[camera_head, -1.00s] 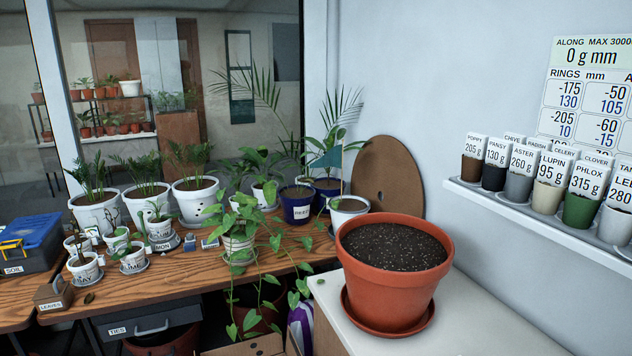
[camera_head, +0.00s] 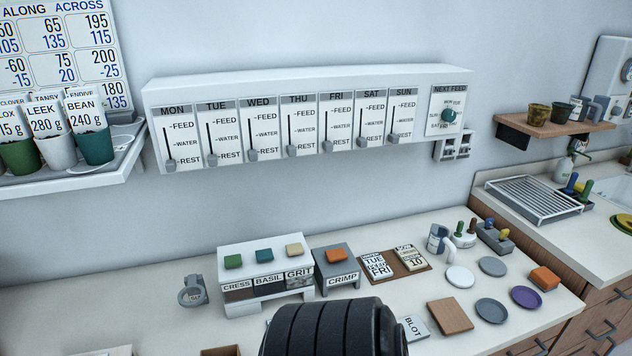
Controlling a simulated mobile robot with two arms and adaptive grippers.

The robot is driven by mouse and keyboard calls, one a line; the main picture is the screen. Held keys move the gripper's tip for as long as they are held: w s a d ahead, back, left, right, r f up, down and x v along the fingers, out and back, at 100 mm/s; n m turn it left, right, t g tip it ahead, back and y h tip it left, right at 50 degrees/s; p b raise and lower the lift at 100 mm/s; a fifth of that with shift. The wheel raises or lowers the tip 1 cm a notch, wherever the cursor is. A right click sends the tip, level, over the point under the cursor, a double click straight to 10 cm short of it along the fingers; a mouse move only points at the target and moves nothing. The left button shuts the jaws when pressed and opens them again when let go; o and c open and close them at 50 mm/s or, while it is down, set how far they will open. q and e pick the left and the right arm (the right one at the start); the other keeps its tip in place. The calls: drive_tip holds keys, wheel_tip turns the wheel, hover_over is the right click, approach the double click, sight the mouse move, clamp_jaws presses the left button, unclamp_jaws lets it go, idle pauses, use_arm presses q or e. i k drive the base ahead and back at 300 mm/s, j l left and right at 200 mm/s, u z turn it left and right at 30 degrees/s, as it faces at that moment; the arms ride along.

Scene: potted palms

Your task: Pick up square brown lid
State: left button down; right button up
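A square brown lid (camera_head: 450,316) lies flat on the pale counter (camera_head: 400,232), right of centre and low in the head view. It looks like plain wood and nothing rests on it. A small card marked BLOT (camera_head: 413,328) lies just to its left. A grey round disc (camera_head: 491,310) lies just to its right. Neither of my grippers shows in the head view.
A black ribbed rounded shape at the bottom centre hides part of the counter. A white rack (camera_head: 265,275) marked CRESS, BASIL, GRIT and a grey CRIMP box (camera_head: 336,270) stand behind it. A purple disc (camera_head: 526,297) and orange block (camera_head: 545,278) lie right of the lid.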

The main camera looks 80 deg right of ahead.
sight(452, 318)
drive_tip(key=z, duration=3.6)
drive_tip(key=l+z, duration=0.1)
drive_tip(key=l, duration=0.7)
